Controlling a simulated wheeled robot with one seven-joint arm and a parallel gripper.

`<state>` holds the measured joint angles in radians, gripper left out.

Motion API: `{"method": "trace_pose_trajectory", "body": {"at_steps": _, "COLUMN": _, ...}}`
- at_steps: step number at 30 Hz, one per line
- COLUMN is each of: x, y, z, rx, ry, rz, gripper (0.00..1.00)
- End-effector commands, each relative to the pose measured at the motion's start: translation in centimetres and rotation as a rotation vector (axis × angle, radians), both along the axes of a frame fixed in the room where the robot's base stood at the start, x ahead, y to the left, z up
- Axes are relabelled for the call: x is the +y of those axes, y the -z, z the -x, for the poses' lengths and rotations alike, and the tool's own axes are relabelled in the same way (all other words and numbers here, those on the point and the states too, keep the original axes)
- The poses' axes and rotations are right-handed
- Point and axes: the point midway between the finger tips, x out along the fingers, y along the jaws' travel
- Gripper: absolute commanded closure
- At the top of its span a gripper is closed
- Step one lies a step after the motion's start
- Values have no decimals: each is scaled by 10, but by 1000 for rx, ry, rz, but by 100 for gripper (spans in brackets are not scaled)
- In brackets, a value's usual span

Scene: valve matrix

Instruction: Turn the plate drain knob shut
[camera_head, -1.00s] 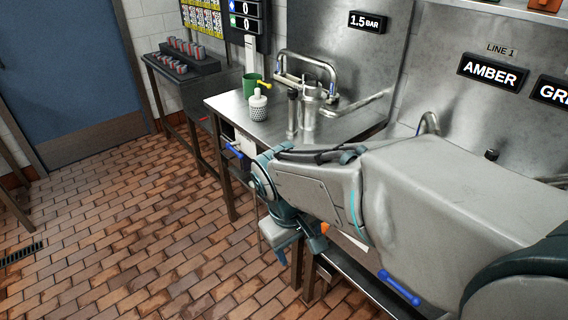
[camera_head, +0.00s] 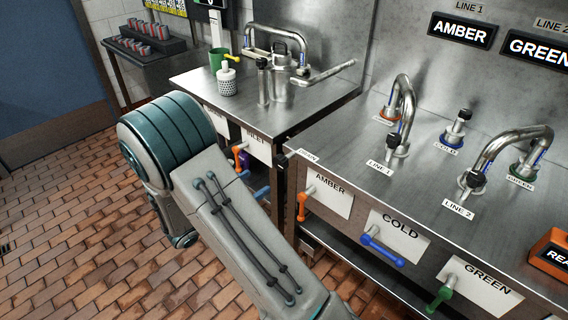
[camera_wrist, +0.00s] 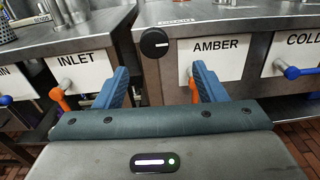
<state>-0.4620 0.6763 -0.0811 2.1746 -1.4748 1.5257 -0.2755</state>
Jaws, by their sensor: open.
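A round black knob (camera_wrist: 154,43) with a short pale mark sits on the front left corner of the steel counter in the wrist view. My gripper (camera_wrist: 161,72) is open and empty. Its two blue fingers point toward the counter, one to each side below the knob, and are apart from it.
An orange INLET lever (camera_wrist: 60,99) is left of my fingers. An orange AMBER lever (camera_wrist: 193,86) is close by the right finger. A blue COLD lever (camera_head: 382,250) and a green GREEN lever (camera_head: 440,295) stick out farther right. Brick floor (camera_head: 60,210) is free at left.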

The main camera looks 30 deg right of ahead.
Motion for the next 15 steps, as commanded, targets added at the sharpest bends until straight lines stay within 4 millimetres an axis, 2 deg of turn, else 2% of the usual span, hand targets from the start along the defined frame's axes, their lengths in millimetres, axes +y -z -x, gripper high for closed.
{"method": "trace_pose_trajectory", "body": {"at_steps": 3, "x": 2, "y": 4, "z": -6, "rx": 13, "ry": -27, "rz": 27, "gripper": 36}}
{"method": "trace_pose_trajectory", "body": {"at_steps": 7, "x": -11, "y": 3, "z": -11, "rx": 13, "ry": -28, "rz": 29, "gripper": 36}}
{"method": "trace_pose_trajectory", "body": {"at_steps": 15, "x": -64, "y": 3, "z": -29, "rx": 13, "ry": -24, "rz": 27, "gripper": 36}}
